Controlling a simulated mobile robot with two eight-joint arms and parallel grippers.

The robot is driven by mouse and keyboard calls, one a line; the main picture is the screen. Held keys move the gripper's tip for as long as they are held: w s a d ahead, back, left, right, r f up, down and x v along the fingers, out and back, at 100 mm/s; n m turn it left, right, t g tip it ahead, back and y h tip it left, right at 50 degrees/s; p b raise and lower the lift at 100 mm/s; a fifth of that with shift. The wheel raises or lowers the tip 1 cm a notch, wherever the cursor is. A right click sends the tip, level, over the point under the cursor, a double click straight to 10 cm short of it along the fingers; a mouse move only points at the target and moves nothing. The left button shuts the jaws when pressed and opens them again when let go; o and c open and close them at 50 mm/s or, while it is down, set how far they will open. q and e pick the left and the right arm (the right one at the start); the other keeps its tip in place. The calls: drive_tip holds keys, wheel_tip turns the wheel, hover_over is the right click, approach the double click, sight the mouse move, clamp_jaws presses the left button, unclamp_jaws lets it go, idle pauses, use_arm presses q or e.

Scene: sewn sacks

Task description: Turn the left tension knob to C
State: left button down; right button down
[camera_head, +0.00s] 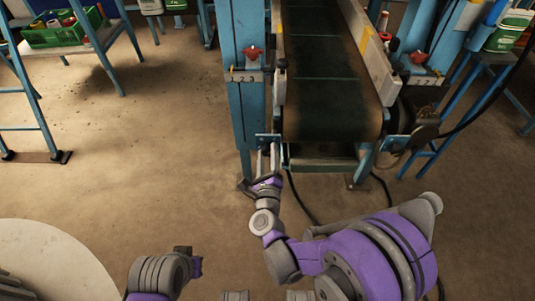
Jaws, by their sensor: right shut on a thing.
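A red knob (252,52) sits on the blue post left of the conveyor, above a pale plate (245,76) with small marks; I cannot read its pointer position. A second red knob (419,57) sits on the right side. My right gripper (268,149) is well below the left red knob, at a small blue bracket (262,137) by the conveyor's near left corner. Its two fingers point away from me and are shut on a small part there, mostly hidden. My left arm shows at the bottom left, with its fingers out of sight.
The dark conveyor belt (332,90) runs away between pale side rails. A black cable (298,200) lies on the floor near my right arm. A green crate (66,30) stands on a table at the back left.

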idle(0.3)
drive_tip(key=shift+c, duration=1.7)
unclamp_jaws()
drive_tip(key=shift+s, duration=0.1)
drive_tip(key=s, duration=1)
drive_tip(key=shift+s+p, duration=0.35)
drive_tip(key=shift+p, duration=0.05)
